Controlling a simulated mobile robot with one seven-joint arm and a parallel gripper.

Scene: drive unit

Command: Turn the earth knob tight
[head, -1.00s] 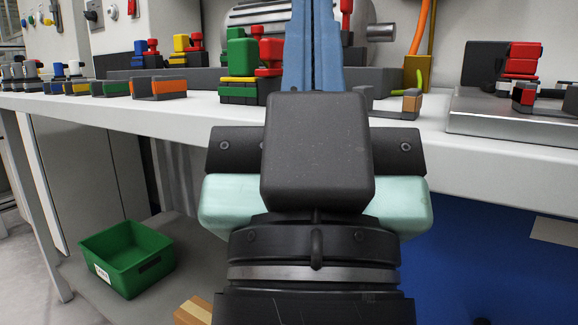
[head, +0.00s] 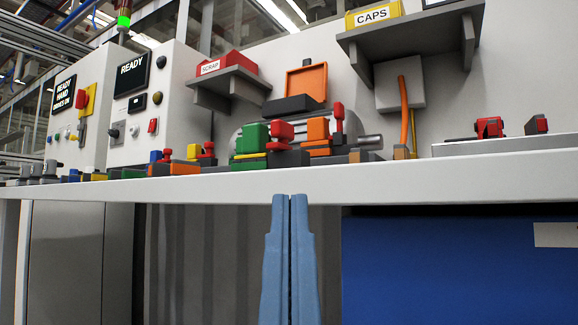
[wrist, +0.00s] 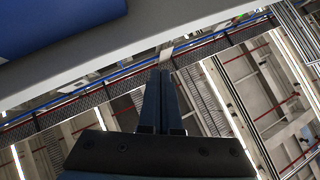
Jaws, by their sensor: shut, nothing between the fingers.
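A green block with a yellow strip (head: 251,138) stands near the front of the bench. A red knob (head: 281,132) is close at its right, on a dark base. No label shows which knob is the earth one; the green and yellow colours suggest this one. My gripper (head: 288,198) is shut and empty, its blue fingers pointing up in front of the bench edge, below the knob in the picture and apart from it. In the wrist view my gripper (wrist: 160,73) points toward the ceiling, and no knob shows there.
The SCRAP shelf (head: 228,88) and CAPS shelf (head: 405,40) overhang the back. A blue cabinet (head: 450,270) stands below right.

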